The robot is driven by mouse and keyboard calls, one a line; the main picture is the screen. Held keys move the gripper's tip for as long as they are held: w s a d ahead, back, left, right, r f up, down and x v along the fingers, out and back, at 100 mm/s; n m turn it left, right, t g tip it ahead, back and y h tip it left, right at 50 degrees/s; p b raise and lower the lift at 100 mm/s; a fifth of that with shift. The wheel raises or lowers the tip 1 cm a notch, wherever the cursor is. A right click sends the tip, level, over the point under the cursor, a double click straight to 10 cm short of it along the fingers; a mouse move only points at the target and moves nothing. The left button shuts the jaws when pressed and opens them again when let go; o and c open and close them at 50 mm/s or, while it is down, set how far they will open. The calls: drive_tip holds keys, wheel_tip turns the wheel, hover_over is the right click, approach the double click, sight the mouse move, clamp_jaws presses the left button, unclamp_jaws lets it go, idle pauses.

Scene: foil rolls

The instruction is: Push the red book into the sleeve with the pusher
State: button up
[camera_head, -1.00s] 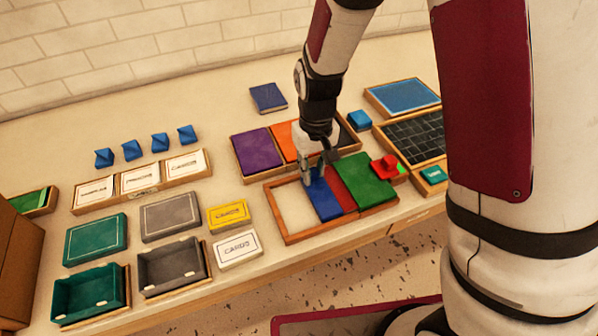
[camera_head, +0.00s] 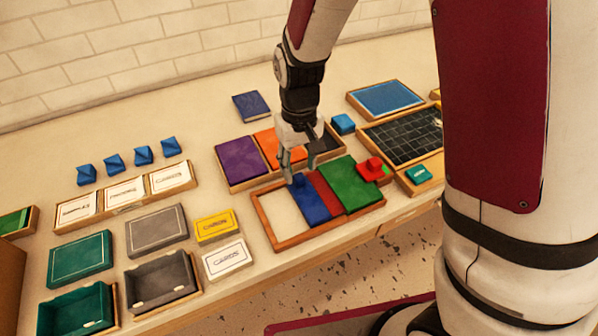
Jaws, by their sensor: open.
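The red book (camera_head: 327,192) lies in the front wooden tray (camera_head: 270,222), between a blue book (camera_head: 314,205) and a green book (camera_head: 350,183). The blue piece has a small blue knob (camera_head: 298,181) at its far end. A red block with a round red knob (camera_head: 374,165) sits at the right of the green book. I cannot tell for sure which piece is the pusher or which is the sleeve. My gripper (camera_head: 296,172) is open and empty, pointing down just above the blue knob, its fingers partly covering the tray's back edge.
Behind is a wooden tray with purple (camera_head: 241,158) and orange (camera_head: 267,143) books and a dark slot. A small blue block (camera_head: 343,124) and a dark tiled tray (camera_head: 405,135) stand to the right. Card boxes (camera_head: 228,259) fill the left. The front tray's left part is bare.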

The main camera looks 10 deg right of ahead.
sight(289, 187)
wheel_tip(289, 187, up, 8)
drive_tip(key=shift+r, duration=0.2)
drive_tip(key=shift+c, duration=0.3)
